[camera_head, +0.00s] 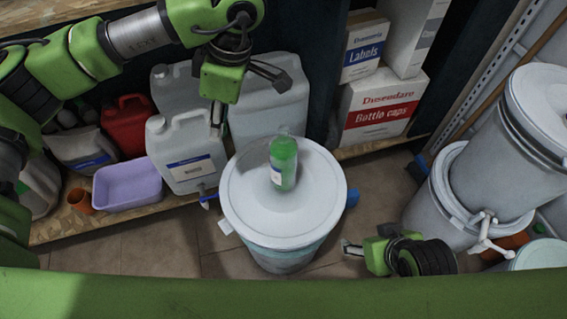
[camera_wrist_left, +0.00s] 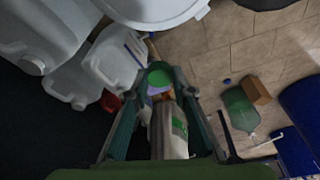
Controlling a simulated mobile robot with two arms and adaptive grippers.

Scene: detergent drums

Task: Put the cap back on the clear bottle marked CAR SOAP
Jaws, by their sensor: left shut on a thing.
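A clear bottle (camera_head: 284,163) with green contents and a pale label stands upright on the white drum lid (camera_head: 245,205); no cap shows on its neck, and its lettering is too small to read. My left gripper (camera_head: 217,120) is above and left of the bottle, pointing down. In the left wrist view its fingertips (camera_wrist_left: 160,78) are shut on a round green piece that looks like the cap (camera_wrist_left: 159,74). The cap does not show clearly in the head view. My right gripper (camera_head: 352,247) is low, right of the drum; its opening is unclear.
Jerrycans (camera_head: 187,150), a purple tub (camera_head: 127,184) and a red can (camera_head: 127,124) stand on the left shelf. Grey drums (camera_head: 515,140) fill the right side. The lid around the bottle is clear.

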